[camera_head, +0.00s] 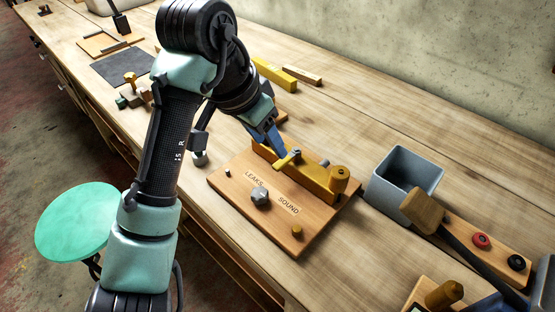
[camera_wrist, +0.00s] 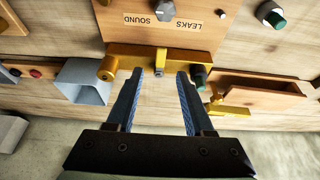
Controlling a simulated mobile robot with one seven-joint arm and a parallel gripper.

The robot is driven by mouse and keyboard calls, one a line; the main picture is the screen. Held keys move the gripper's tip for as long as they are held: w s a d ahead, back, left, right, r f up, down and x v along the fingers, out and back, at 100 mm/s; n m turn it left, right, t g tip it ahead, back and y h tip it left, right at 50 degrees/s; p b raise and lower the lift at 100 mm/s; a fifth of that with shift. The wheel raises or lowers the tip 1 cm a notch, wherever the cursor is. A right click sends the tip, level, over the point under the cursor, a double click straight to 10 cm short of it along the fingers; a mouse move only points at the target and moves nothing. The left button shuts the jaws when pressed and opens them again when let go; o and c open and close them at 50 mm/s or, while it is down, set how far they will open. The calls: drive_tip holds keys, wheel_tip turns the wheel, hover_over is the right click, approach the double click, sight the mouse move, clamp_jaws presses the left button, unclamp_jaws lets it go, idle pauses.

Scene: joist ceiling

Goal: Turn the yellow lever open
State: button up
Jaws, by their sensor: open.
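A wooden board (camera_head: 235,195) marked LEAKS and SOUND lies on the bench and carries a long yellow-brass body (camera_head: 310,180). A short yellow lever (camera_head: 285,161) sits at this body beside a small grey pin, partly hidden by my gripper. My gripper (camera_head: 272,143) reaches down to the lever from behind and left. In the wrist view my gripper (camera_wrist: 160,73) is open, its two blue-padded fingers apart on either side of a small grey-tipped part at the middle of the brass body (camera_wrist: 130,51). I cannot tell whether either finger touches it.
The board also bears a grey hexagonal knob (camera_head: 260,197) and a small brass knob (camera_head: 297,232). A grey open bin (camera_head: 404,174) stands to the right, beside a mallet (camera_head: 424,210) and a board with red and black buttons (camera_head: 480,240). The wall runs behind the bench.

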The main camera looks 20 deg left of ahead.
sight(281, 162)
drive_tip(key=x, duration=0.7)
clamp_jaws()
